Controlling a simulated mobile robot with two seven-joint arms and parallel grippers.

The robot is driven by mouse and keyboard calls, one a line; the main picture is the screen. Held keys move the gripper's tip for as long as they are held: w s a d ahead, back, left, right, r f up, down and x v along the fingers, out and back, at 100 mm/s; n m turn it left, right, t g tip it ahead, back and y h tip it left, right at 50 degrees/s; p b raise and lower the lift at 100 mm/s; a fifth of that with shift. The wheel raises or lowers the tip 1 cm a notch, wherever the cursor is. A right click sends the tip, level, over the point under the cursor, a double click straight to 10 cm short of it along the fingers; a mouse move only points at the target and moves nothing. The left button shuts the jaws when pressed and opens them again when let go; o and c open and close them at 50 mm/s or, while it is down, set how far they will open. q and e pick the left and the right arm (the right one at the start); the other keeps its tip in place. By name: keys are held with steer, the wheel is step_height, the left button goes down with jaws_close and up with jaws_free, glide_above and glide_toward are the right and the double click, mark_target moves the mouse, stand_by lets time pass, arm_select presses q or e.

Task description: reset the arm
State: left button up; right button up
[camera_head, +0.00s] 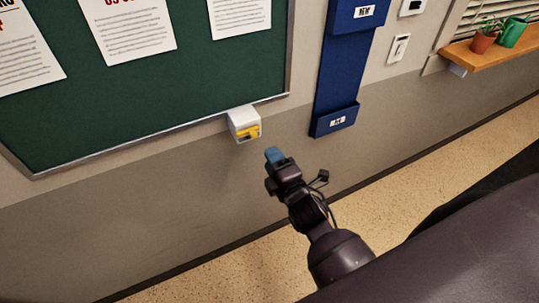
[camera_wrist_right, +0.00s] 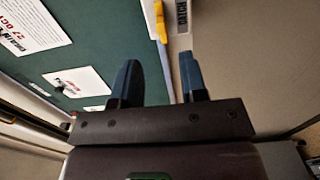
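My right gripper (camera_head: 273,157) is raised in front of the wall, just below and to the right of a small white box with a yellow part (camera_head: 245,124) in the head view. In the right wrist view the two blue fingers of the gripper (camera_wrist_right: 158,78) stand apart with nothing between them. The yellow part (camera_wrist_right: 160,20) shows beyond the fingertips there, at the top. My left gripper is in neither view.
A green notice board (camera_head: 180,70) with paper sheets hangs on the wall. A blue wall holder (camera_head: 343,70) hangs right of the white box. A wooden shelf (camera_head: 490,50) with a potted plant (camera_head: 482,41) and a green watering can (camera_head: 512,33) is at upper right. Speckled floor (camera_head: 240,270) is clear.

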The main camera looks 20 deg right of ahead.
stand_by(0.6)
steer(key=s+d+f+m+g, duration=0.3)
steer(key=s+f+m, duration=0.3)
steer(key=s+m, duration=0.2)
steer(key=s+d+f+m+g, duration=0.3)
steer(key=s+f+m, duration=0.4)
steer(key=s+m, duration=0.1)
steer(key=shift+s+d+f+m+h, duration=0.2)
steer(key=shift+d+f+m+h, duration=0.15)
steer(key=shift+m, duration=0.35)
steer(key=shift+a+r, duration=0.1)
stand_by(1.0)
